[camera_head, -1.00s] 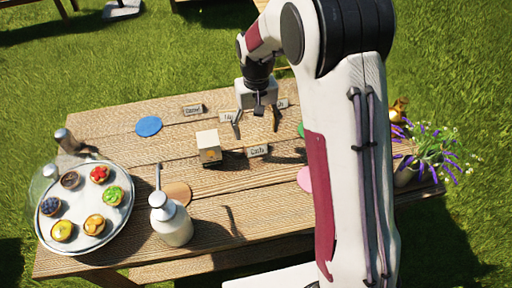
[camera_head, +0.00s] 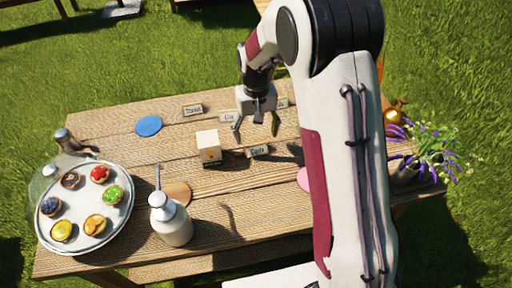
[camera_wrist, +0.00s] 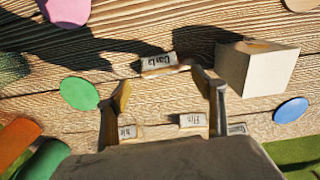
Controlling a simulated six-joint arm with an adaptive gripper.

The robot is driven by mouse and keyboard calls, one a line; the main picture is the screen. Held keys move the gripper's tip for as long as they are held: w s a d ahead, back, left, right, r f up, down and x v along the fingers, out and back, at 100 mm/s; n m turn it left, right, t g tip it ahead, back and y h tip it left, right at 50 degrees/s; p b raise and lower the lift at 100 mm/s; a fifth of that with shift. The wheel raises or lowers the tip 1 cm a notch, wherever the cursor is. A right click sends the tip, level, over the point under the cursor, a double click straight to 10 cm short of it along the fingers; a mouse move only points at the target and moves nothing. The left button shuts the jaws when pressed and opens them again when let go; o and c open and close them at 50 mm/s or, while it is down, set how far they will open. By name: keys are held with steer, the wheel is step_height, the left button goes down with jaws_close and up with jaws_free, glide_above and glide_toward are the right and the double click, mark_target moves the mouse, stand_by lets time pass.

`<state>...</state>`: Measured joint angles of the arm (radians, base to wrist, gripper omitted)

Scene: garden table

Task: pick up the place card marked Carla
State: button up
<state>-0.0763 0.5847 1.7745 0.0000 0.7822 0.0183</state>
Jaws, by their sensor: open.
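The place card marked Carla (camera_head: 258,151) stands on the table, a small pale card with dark lettering, just right of a pale box. In the wrist view, the Carla card (camera_wrist: 158,63) lies just beyond the fingertips, roughly between their lines. My gripper (camera_head: 256,126) is open and empty above the table, on the far side of the card. In the wrist view, my gripper's fingers (camera_wrist: 165,84) are spread, with a gap between them and no visible contact with the card.
A pale box (camera_head: 208,147) stands close left of the card. Other place cards stand farther back, including one at left (camera_head: 192,109) and one in the middle (camera_head: 229,116). A tart tray (camera_head: 113,217), a pump bottle (camera_head: 170,222) and a flowerpot (camera_head: 405,175) stand farther away.

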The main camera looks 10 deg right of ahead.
mark_target(256, 144)
steer(key=shift+s+f, duration=0.1)
steer(key=shift+f, duration=2.5)
steer(key=c, duration=1.1)
